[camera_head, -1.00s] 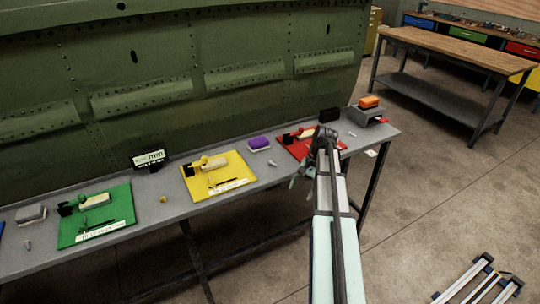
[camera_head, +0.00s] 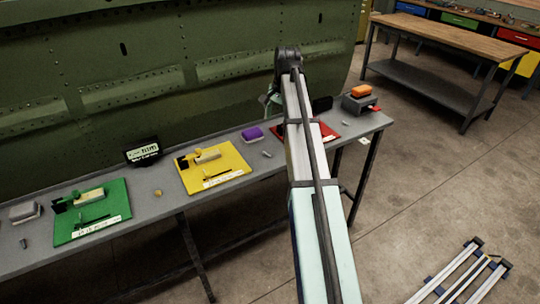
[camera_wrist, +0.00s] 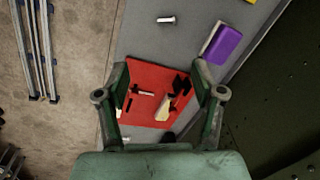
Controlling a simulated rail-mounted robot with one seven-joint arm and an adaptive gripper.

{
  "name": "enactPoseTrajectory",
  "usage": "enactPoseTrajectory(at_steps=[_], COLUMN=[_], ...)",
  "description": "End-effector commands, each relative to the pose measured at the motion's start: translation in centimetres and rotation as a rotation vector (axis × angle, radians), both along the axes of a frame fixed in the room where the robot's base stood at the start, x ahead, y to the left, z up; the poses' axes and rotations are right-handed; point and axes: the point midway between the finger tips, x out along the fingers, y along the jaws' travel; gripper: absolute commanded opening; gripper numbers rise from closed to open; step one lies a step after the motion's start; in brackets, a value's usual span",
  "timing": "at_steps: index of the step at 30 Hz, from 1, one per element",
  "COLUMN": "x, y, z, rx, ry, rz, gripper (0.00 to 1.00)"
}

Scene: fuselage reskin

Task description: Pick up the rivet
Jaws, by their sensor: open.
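A silver rivet (camera_wrist: 166,19) lies on the grey bench at the top of the wrist view, apart from my gripper. In the head view a rivet (camera_head: 266,154) lies on the bench between the yellow mat and the red mat, and another rivet (camera_head: 22,243) lies at the far left. My gripper (camera_wrist: 160,72) is open and empty in the wrist view, its fingers above the red mat (camera_wrist: 143,76). In the head view my gripper (camera_head: 272,100) is high over the bench and partly hidden by my arm.
A purple block (camera_wrist: 223,45) lies near the rivet. A yellow mat (camera_head: 237,177) and a green mat (camera_head: 115,221) hold tools. A black sign (camera_head: 142,150) stands at the back. The green fuselage panel (camera_head: 160,60) rises behind the bench.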

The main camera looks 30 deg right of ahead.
Motion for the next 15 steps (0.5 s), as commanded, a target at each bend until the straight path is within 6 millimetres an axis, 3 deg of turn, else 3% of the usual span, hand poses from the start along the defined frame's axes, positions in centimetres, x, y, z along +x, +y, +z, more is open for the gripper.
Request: enactPoseTrajectory(at_steps=[2, 5, 8, 15], x=[0.8, 1.1, 1.2, 1.6], y=[1.0, 1.5, 1.6, 1.9], z=[1.2, 1.5, 0.4, -4.0], rx=[-0.019, -0.030, -0.030, -0.029], ry=[-0.010, -0.013, -0.012, -0.010], rz=[0.000, -0.001, -0.002, -0.002], gripper=[0.68, 0.68, 0.68, 0.68])
